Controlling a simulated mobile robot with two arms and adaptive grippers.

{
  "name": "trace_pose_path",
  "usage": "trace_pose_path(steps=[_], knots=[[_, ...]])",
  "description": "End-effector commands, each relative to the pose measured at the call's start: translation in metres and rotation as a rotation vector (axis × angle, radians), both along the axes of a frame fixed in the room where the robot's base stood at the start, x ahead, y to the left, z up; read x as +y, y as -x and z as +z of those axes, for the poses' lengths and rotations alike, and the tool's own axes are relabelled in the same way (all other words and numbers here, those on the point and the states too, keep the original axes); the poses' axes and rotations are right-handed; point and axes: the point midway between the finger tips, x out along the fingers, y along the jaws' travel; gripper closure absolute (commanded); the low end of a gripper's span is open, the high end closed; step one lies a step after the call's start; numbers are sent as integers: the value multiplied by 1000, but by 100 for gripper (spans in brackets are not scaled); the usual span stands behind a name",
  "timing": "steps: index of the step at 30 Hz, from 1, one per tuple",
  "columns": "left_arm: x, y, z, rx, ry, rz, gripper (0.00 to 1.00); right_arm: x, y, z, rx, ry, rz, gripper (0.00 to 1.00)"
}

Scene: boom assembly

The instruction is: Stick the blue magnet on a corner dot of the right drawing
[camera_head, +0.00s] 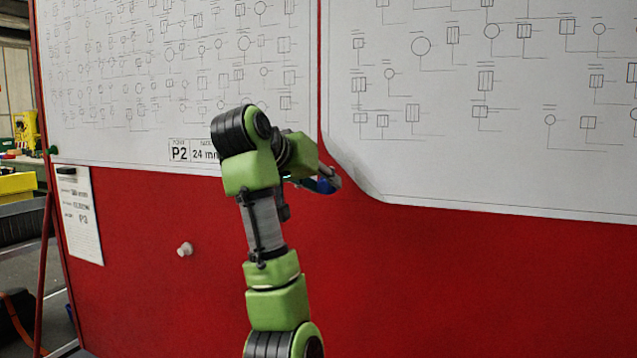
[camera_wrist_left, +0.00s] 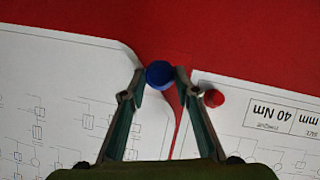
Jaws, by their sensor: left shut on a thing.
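My left gripper (camera_head: 332,181) is shut on the blue magnet (camera_head: 325,187), beside the lower left corner of the right drawing (camera_head: 480,150). In the left wrist view the blue magnet (camera_wrist_left: 158,74) sits between the two fingertips (camera_wrist_left: 157,84). That view is turned over, so the right drawing (camera_wrist_left: 70,95) shows on its left. The drawing's lower left corner looks curled away from the red board (camera_head: 450,280). A dot on that corner cannot be made out. Whether the magnet touches the sheet or board cannot be told. My right gripper is not in view.
The left drawing (camera_head: 130,90) hangs close by; a red magnet (camera_wrist_left: 213,98) sits at its near corner in the left wrist view. A small sheet (camera_head: 82,215) hangs under a black magnet (camera_head: 66,171) at the left. A whitish knob (camera_head: 184,249) stands on the lower board.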

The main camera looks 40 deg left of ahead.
Motion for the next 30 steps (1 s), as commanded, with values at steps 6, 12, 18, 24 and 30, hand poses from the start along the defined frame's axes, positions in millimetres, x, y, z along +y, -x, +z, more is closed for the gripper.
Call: trace_pose_path(steps=[6,12,18,24,30], knots=[[5,-22,2,1,0,-2,91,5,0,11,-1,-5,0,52],[10,-42,2,1,0,-2,91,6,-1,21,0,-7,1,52],[15,-61,2,1,-1,-1,91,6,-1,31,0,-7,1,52],[19,-78,3,1,-2,-1,91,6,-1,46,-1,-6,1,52],[21,-87,1,1,-2,-1,91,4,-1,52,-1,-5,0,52]])
